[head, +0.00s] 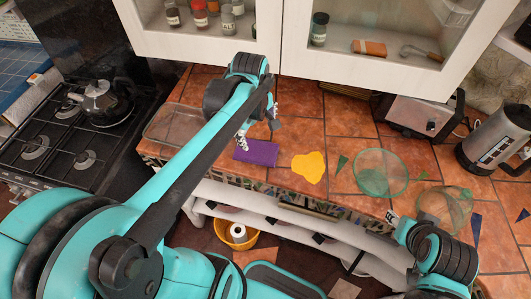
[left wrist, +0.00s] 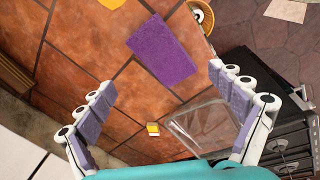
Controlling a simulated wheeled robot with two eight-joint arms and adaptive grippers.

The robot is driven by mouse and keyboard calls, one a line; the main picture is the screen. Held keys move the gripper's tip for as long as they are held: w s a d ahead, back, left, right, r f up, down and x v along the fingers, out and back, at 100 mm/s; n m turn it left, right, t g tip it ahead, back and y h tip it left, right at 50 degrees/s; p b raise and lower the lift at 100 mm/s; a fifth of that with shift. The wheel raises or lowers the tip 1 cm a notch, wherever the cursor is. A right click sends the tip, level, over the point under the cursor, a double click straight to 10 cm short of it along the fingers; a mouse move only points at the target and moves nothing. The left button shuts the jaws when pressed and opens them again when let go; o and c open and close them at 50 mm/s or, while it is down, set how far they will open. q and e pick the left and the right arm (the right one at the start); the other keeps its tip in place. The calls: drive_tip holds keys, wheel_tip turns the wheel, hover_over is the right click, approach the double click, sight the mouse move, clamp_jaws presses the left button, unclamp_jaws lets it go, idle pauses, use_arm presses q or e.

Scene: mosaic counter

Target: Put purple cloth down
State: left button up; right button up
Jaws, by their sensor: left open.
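The purple cloth (head: 262,153) lies flat on the terracotta-tiled counter near its front edge, left of a yellow patch. It also shows in the left wrist view (left wrist: 162,50), flat and apart from the fingers. My left gripper (head: 243,141) is over the counter beside the cloth, partly hidden by its own arm. In the left wrist view my left gripper (left wrist: 161,78) has its fingers spread wide with nothing between them. My right arm is at the lower right of the head view; its fingers are too hidden to judge.
A clear tray (head: 163,132) sits left of the cloth, near the stove (head: 60,125). A yellow flat piece (head: 309,167) and a green mesh disc (head: 381,172) lie to the right. A toaster (head: 420,115) and kettle (head: 495,140) stand behind. A cabinet (head: 190,38) overhangs the counter.

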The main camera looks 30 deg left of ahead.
use_arm(q)
drive_tip(key=s+d+m+t, duration=0.5)
drive_tip(key=s+d+m, duration=0.3)
drive_tip(key=m, duration=0.7)
drive_tip(key=shift+s+f, duration=0.15)
drive_tip(key=shift+f, duration=0.3)
drive_tip(key=shift+f+b, duration=0.95)
drive_tip(key=shift+b, duration=0.05)
drive_tip(key=shift+o, duration=0.5)
